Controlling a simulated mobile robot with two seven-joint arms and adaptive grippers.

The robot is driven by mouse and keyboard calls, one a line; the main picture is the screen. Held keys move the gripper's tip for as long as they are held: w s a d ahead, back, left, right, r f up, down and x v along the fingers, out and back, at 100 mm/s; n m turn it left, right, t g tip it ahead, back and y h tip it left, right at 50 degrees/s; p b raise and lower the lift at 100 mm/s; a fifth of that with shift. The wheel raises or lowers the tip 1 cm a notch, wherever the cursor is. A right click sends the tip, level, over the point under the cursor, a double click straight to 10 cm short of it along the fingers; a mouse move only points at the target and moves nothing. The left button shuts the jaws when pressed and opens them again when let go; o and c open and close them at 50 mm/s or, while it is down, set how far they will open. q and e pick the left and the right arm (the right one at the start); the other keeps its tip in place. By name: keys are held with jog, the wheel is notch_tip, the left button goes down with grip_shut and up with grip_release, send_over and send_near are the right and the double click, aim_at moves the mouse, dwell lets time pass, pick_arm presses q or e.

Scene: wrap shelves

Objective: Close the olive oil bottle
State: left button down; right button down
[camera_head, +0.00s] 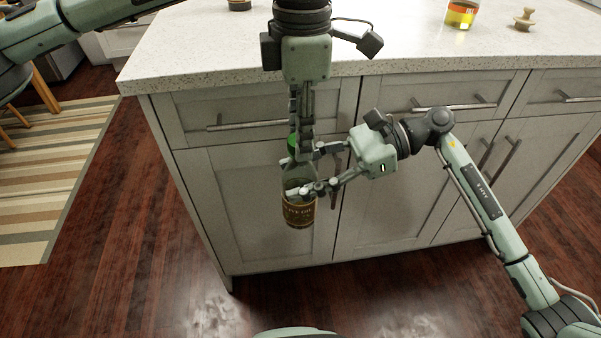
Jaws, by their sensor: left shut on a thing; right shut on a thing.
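The olive oil bottle (299,212) hangs upright in the air in front of the kitchen island. It is clear glass with a dark brown label and a green cap (292,142) at the top. My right gripper (300,172) comes from the right and is shut on the bottle's body, its fingers around the glass. My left gripper (301,150) points down from above and is shut at the bottle's top, on the green cap. The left fingers hide most of the cap, so I cannot tell how it sits on the neck.
The island (398,195) with a pale speckled countertop (200,48) stands close behind the bottle, with drawer handles sticking out. A jar with yellow contents (460,15) and a small wooden object (524,19) stand on the counter's far right. A striped rug (50,180) lies on the left floor.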

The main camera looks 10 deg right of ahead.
pick_arm(q)
jog(key=m, duration=0.7)
jog(key=shift+m, duration=0.4)
jog(key=m, duration=0.4)
jog(key=shift+m, duration=0.3)
jog(key=m, duration=0.4)
jog(key=shift+m, duration=0.4)
jog(key=c, duration=1.1)
grip_release()
jog(key=shift+r, duration=2.2)
jog(key=shift+c, duration=0.2)
